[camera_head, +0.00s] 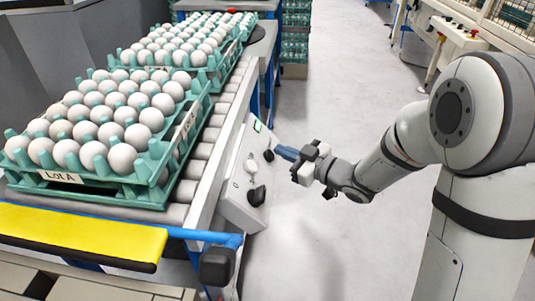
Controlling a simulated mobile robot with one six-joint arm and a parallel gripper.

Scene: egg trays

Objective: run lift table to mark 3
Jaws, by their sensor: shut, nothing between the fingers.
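A light grey control panel (236,186) is fixed on the side of the roller conveyor. It carries a small green-framed display (257,126), a black knob (268,155) near its right edge and a larger black control (256,195) lower down. The marks on the panel are too small to read. My gripper (279,151) is shut and empty, with its blue-grey fingertips pointing left close to the black knob. I cannot tell whether they touch it. Which part is the lift table is not clear from this view.
Green trays of white eggs (115,191) stand on the rollers (203,151), the front one labelled "Lot A". A yellow padded edge (80,235) and a blue rail with a black end (217,266) lie in front. The grey floor (310,235) below my arm is clear.

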